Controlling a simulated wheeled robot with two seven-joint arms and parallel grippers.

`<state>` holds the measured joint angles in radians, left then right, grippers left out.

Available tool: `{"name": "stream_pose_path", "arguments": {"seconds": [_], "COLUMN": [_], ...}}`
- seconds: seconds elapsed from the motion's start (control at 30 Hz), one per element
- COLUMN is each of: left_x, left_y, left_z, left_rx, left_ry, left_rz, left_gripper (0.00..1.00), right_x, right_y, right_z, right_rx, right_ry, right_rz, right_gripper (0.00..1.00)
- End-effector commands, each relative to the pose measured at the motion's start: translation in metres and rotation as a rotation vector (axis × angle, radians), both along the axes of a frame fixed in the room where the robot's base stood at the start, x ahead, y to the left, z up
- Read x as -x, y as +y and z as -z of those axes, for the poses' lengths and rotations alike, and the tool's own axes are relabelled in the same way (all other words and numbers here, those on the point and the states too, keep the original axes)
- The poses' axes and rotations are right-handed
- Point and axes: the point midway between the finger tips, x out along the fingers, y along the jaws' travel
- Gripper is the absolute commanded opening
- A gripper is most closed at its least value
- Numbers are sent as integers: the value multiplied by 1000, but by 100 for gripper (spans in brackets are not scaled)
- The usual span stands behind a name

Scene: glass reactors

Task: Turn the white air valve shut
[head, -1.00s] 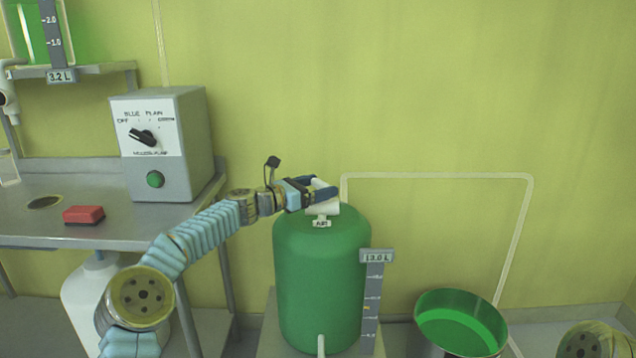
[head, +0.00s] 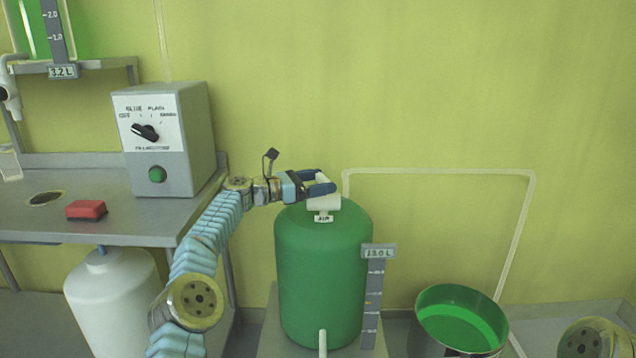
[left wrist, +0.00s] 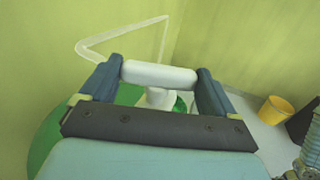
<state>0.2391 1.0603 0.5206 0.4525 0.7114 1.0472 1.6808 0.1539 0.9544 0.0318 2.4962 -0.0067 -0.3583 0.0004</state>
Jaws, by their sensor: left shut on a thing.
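The white air valve (head: 324,204) sits on top of the green tank (head: 322,275), with an "AIR" label below its handle. My left gripper (head: 322,182) reaches in from the left, its blue fingers at the handle. In the left wrist view the white handle (left wrist: 158,75) lies crosswise between the two fingertips (left wrist: 158,80) of my left gripper, which is shut on it. The white stem shows below the handle. My right gripper is not in view.
A grey box with a black dial and green button (head: 157,174) stands on the left bench, near a red block (head: 87,209). A gauge marked 13.0 L (head: 378,251) stands beside the tank. A green-lined pot (head: 461,318) is at right.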

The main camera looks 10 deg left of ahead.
Motion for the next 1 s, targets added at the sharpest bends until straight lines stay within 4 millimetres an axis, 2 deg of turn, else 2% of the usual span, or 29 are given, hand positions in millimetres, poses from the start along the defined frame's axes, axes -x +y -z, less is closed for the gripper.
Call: {"name": "stream_pose_path", "arguments": {"seconds": [0.2,0.23,0.3,0.53,0.63,0.77,1.0], "left_x": [0,0,0,0,4,17,50], "left_y": [0,0,-1,1,7,27,77], "left_z": [0,0,0,0,2,6,3], "left_rx": [1,1,1,1,1,-1,-1], "left_ry": [0,0,0,0,1,0,1], "left_rz": [0,0,0,-1,-2,-3,-4], "left_gripper": [59,91,100,100,100,100,100], "right_x": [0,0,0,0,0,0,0], "right_y": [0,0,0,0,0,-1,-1], "right_z": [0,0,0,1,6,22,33], "right_rx": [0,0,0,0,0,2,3], "right_ry": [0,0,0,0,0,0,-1], "right_rz": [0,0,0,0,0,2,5], "right_gripper": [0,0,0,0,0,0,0]}}
